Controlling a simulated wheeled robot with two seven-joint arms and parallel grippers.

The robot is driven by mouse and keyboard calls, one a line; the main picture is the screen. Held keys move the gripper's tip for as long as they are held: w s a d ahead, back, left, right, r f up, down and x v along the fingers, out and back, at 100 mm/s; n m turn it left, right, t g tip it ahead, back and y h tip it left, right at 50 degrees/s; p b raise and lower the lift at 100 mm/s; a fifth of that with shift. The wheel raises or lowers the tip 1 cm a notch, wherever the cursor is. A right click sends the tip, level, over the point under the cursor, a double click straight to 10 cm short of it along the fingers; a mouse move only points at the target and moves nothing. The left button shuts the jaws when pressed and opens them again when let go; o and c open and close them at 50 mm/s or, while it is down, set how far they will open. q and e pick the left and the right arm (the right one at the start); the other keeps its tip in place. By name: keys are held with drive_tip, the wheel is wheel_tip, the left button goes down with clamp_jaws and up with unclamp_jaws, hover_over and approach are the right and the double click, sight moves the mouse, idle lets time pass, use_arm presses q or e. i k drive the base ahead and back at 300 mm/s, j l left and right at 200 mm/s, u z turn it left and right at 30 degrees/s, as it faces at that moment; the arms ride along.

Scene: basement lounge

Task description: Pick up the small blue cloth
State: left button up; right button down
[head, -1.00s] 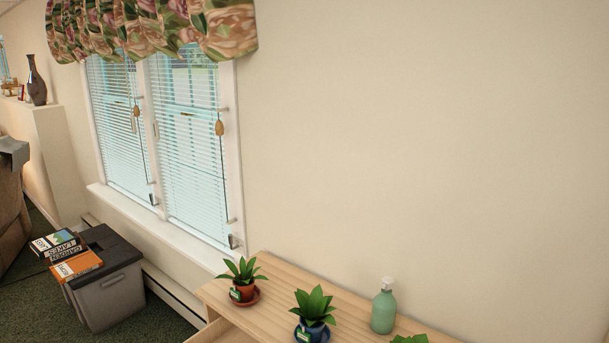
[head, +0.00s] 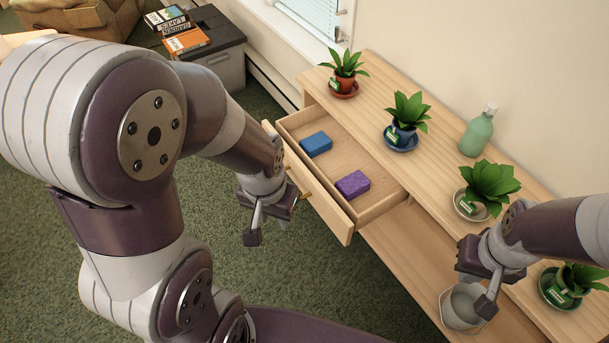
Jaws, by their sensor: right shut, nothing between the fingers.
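The small blue cloth (head: 316,143), a folded block shape, lies in the open drawer (head: 342,222) of the wooden dresser, toward the drawer's far left end. A similar purple folded cloth (head: 353,184) lies in the same drawer, nearer the right end. My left gripper (head: 267,228) hangs outside the drawer front, to the left of and below the blue cloth in the picture; its fingers are apart with nothing between them. My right gripper (head: 486,304) is shut and empty at the lower right, in front of the dresser top, away from the drawer.
Potted plants (head: 407,113) and a green pump bottle (head: 478,133) stand along the dresser top (head: 448,155). A pale bowl-like container (head: 461,307) is by my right gripper. A grey bin (head: 216,48) with books stands at the back. Green carpet (head: 300,290) is clear before the drawer.

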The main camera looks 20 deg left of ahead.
sight(314, 146)
drive_tip(key=z, duration=3.5)
drive_tip(key=u, duration=4.1)
drive_tip(key=i+j+z, duration=0.2)
drive_tip(key=i+j, duration=0.8)
drive_tip(key=z, duration=1.4)
drive_tip(key=j, duration=0.1)
